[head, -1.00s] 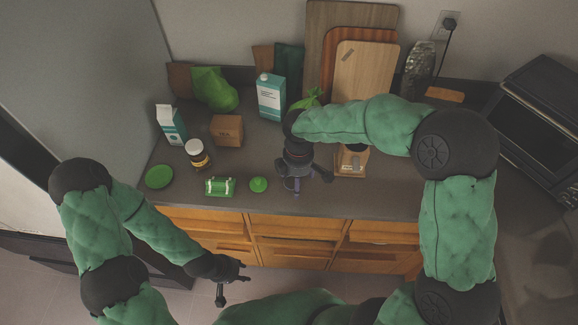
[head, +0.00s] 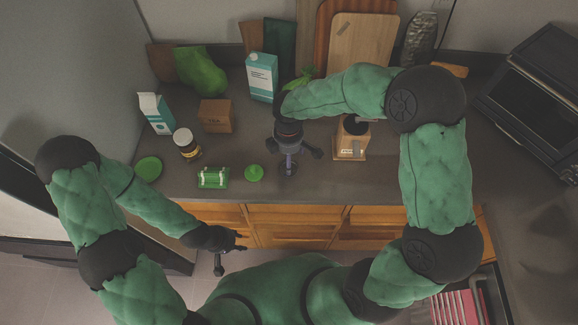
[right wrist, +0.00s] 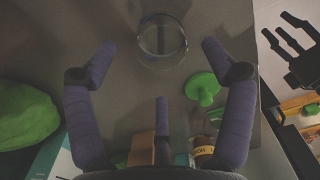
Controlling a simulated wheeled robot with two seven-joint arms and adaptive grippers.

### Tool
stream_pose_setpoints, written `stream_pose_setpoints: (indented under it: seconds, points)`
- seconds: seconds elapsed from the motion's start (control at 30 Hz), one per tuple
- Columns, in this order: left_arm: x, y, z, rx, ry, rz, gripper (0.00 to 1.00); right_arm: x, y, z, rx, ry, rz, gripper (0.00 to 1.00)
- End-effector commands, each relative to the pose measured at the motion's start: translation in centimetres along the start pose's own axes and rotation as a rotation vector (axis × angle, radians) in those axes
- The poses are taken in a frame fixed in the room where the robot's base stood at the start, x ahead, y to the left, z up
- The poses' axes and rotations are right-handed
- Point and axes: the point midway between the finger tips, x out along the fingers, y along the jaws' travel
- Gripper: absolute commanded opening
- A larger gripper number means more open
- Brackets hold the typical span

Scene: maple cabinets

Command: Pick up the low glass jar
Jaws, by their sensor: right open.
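The low glass jar (right wrist: 162,38) is a clear round vessel on the dark counter, seen from above in the right wrist view. In the head view it is largely hidden under my right gripper and hard to make out. My right gripper (head: 290,158) is open and points down over the counter. In the right wrist view its purple fingers (right wrist: 160,55) stand apart, with the jar between and just beyond the tips, not gripped. My left gripper (head: 230,254) is open and empty, in front of the counter's front edge.
A green knobbed lid (head: 254,173) and a green-and-white box (head: 213,178) stand left of my right gripper. A brown-labelled jar (head: 186,143), a cardboard box (head: 216,116) and cartons (head: 262,77) are farther left and back. A wooden grinder (head: 351,139) stands to the right.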

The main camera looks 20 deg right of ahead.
Motion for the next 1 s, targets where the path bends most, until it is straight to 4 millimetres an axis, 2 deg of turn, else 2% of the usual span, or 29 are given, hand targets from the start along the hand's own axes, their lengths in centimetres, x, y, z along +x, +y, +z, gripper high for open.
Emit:
stream_pose_setpoints:
  seconds: [0.4,0.63,0.67,0.8,0.87,1.0]
  points:
    - [1.0,-0.3,0.0,0.0,0.0,0.0,0.4,4.9,-0.2,0.2,0.0,0.0,0.0,0.83]
    - [0.9,-0.3,0.0,0.0,0.0,0.0,0.4,5.0,-0.2,0.2,0.001,0.0,0.001,0.83]
    - [0.9,-0.3,0.0,0.0,0.0,0.0,0.4,5.0,-0.2,0.2,0.001,0.0,0.001,0.77]
    - [0.9,-0.3,0.0,0.0,0.0,0.0,0.4,5.0,-0.2,0.2,0.0,0.0,0.001,0.38]
    - [0.9,-0.3,0.0,0.0,0.0,0.0,0.4,5.0,-0.2,0.2,0.0,0.0,0.0,0.21]
    - [0.9,-0.3,0.0,0.0,0.0,0.0,0.4,5.0,-0.2,0.2,0.0,0.0,0.001,0.21]
